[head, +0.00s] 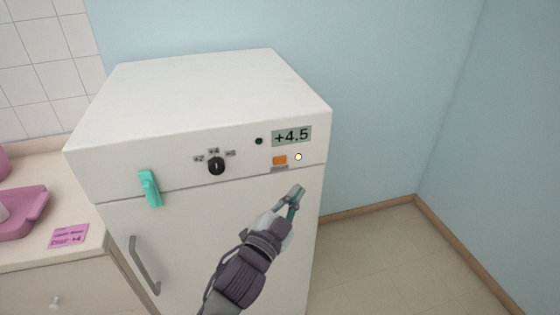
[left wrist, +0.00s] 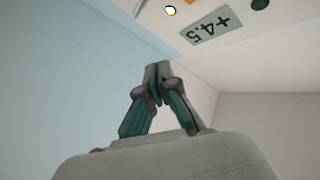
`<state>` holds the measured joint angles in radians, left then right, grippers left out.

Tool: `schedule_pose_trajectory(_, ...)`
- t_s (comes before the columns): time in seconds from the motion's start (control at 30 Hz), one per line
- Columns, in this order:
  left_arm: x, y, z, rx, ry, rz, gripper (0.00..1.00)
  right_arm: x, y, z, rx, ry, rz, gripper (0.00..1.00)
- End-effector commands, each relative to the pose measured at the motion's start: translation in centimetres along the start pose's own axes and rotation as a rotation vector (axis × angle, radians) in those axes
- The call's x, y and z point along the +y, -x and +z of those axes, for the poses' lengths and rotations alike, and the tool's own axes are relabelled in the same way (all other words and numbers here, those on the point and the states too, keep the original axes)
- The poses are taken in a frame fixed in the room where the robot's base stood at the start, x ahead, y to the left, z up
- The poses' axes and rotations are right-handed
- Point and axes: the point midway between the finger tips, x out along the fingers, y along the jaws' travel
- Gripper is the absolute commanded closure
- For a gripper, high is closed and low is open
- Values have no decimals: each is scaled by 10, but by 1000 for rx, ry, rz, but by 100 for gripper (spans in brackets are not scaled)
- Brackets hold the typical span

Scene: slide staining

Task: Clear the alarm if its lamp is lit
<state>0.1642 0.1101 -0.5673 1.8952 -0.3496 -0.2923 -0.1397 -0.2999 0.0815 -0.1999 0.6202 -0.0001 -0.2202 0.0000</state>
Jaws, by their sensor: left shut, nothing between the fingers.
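The white fridge (head: 220,95) has a control panel along its upper front. A small round lamp (head: 298,157) looks bright pale yellow, as if lit, right beside an orange button (head: 280,160). The lamp also shows bright in the left wrist view (left wrist: 171,11). A second small round spot (head: 259,141), left of the display, is dark green and looks unlit. The display (head: 291,136) reads +4.5. My left gripper (head: 296,190) is shut and empty, in front of the door just below the lamp and button, apart from the panel. Its closed fingertips show in the left wrist view (left wrist: 157,72).
A black knob (head: 216,166) with small labels, a teal latch (head: 150,188) and a grey door handle (head: 145,265) are on the fridge front. A counter with a pink tray (head: 25,225) and pink note (head: 69,236) stands left. Floor at right is clear.

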Motion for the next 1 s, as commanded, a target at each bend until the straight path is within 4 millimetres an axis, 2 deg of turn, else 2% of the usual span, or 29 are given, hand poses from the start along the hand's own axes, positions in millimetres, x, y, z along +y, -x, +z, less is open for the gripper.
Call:
schedule_pose_trajectory(0.17,-6,-9,7,1,-3,0,100,0,-3,0,0,0,0,24)
schedule_pose_trajectory(0.6,-36,-50,37,0,-2,0,100,-2,-13,1,0,-1,-2,24)
schedule_pose_trajectory(1.0,-45,-61,45,0,0,0,100,-3,-14,1,0,-1,-3,24)
